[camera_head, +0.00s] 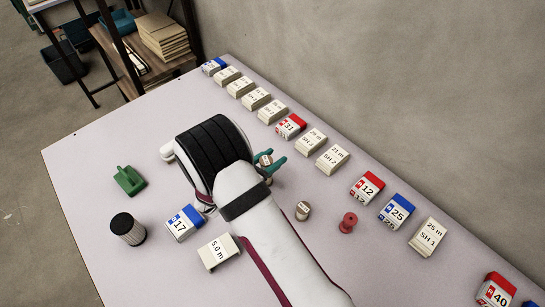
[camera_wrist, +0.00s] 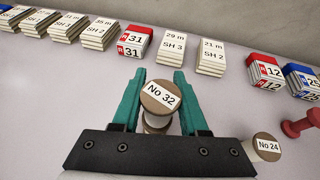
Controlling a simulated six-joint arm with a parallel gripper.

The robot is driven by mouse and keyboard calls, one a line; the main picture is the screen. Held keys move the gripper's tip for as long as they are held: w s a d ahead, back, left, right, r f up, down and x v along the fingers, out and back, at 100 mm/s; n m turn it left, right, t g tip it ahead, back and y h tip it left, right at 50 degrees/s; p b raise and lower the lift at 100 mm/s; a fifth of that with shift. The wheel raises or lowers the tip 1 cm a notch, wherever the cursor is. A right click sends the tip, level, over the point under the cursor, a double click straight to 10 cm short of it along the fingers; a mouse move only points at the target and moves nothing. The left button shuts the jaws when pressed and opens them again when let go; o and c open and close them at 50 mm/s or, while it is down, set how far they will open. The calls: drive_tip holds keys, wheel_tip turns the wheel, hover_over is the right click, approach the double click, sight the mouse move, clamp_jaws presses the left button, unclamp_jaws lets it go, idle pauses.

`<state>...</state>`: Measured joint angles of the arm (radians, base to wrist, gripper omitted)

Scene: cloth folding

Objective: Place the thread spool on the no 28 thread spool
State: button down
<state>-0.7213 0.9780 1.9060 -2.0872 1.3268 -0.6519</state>
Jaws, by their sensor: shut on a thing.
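My gripper (camera_wrist: 160,82) has its green fingers on either side of a spool with brown ends labelled No 32 (camera_wrist: 160,96), and is shut on it. The held spool (camera_head: 265,160) also shows in the head view, partly covered by my arm. Another brown rim shows just below it in the wrist view; I cannot tell whether it is its own lower end or another spool. A spool labelled No 24 (camera_wrist: 266,147) stands to the right, and also shows in the head view (camera_head: 303,210). No label reading 28 is visible.
A red spool-shaped piece (camera_head: 348,222) stands right of No 24. A row of numbered boxes and card stacks (camera_head: 333,158) lines the wall side. A green block (camera_head: 129,180), a black cylinder (camera_head: 128,228) and box 17 (camera_head: 185,222) are at left. The table (camera_head: 100,150) is clear at far left.

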drive_tip(key=shift+c, duration=2.2)
unclamp_jaws()
drive_tip(key=shift+f, duration=0.15)
